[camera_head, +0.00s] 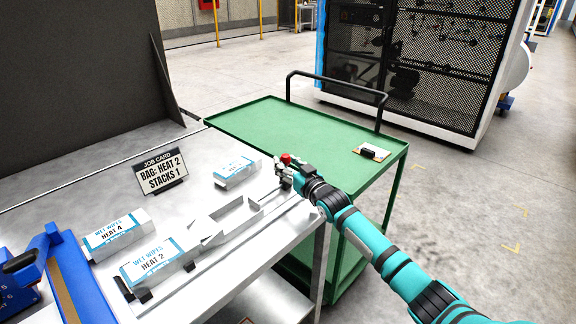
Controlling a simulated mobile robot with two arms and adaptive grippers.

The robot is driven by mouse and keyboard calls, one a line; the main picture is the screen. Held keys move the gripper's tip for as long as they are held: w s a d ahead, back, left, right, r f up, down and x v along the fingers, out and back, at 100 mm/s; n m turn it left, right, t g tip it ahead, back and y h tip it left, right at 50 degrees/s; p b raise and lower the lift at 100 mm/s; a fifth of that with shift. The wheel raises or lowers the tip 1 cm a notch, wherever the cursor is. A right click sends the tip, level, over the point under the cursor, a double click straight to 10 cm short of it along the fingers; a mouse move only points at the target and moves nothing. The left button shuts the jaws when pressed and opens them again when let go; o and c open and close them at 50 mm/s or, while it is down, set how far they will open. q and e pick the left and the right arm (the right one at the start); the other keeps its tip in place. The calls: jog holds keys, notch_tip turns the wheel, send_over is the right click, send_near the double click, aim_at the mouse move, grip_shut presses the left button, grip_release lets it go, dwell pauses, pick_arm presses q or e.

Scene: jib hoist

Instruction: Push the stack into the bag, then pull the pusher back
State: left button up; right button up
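A pack labelled WET WIPES HEAT 2 (152,262) sits at the near left end of a metal channel (258,222) on the steel bench. I take this pack to be the bag. Pale grey shapes (212,226) lie in the channel beside it; I cannot tell whether they are the stack or a chute. A red knob (286,158), which looks like the pusher's handle, shows at the channel's far right end. My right gripper (283,174) is at this knob, its fingers just below it. Whether they are closed on it is unclear. My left gripper is not in view.
A HEAT 4 pack (117,235) and another similar pack (236,172) lie behind the channel. A job card (160,172) reads BAG: HEAT 2, STACKS 1. A blue device (75,275) stands at left. A green cart (300,130) adjoins the bench, mostly clear, with a clipboard (371,152).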

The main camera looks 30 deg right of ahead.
jog(key=shift+s+d, duration=0.1)
jog(key=shift+s+f, duration=0.1)
jog(key=shift+s, duration=0.15)
jog(key=s, duration=0.7)
jog(key=s+d, duration=0.1)
jog(key=s, duration=0.3)
jog(key=shift+s, duration=0.15)
